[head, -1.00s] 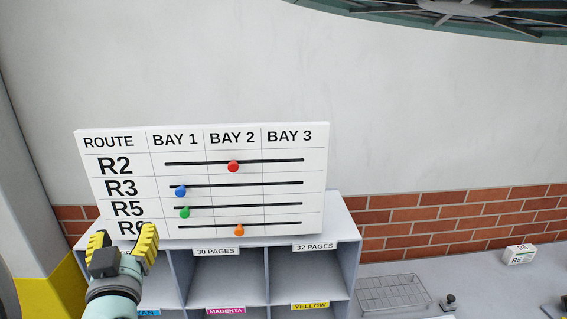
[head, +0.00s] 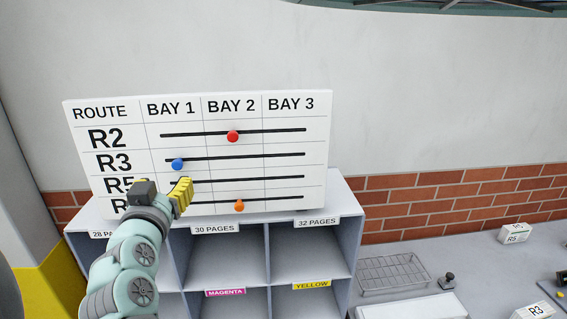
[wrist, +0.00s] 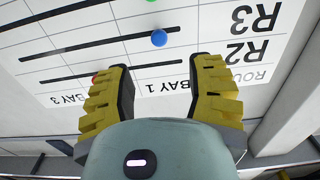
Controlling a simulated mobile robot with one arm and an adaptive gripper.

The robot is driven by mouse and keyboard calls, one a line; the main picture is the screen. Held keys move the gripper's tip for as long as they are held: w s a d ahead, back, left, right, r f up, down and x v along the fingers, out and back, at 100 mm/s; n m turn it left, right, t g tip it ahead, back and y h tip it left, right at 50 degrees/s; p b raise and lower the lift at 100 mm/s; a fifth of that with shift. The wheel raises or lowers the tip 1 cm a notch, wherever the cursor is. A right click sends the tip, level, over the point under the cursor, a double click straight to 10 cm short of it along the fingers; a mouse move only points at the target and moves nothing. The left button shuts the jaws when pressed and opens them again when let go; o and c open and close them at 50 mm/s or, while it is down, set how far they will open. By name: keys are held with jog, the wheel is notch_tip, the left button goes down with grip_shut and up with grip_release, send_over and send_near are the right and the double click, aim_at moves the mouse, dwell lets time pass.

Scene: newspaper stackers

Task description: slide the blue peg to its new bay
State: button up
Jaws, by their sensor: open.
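The blue peg (head: 177,164) sits on the R3 slot of the white route board (head: 110,185), in the BAY 1 column near the slot's left end. My gripper (head: 170,190) is in front of the board's lower left, just below the blue peg in the head view. In the wrist view, which shows the board upside down, the blue peg (wrist: 159,38) lies beyond and between my two yellow fingers (wrist: 166,75), which are spread, empty and apart from it.
A red peg (head: 232,136) is on the R2 slot and an orange peg (head: 239,206) on the lowest slot, both in BAY 2. A green peg (wrist: 150,1) barely shows in the wrist view. The board stands on grey shelving (head: 345,215).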

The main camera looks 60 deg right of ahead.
aim_at(177, 165)
jog(key=shift+f+b+x, duration=0.2)
jog(key=shift+b+x, duration=1.85)
jog(key=shift+b, duration=0.75)
jog(key=shift+d+r, duration=0.25)
jog(key=shift+d, duration=0.1)
jog(key=p+x, duration=0.2)
jog(key=shift+w+d+r, duration=0.1)
jog(key=shift+w, duration=0.2)
jog(key=shift+p+x, duration=0.5)
jog(key=shift+x, duration=0.4)
jog(key=shift+w+d, duration=0.2)
grip_shut()
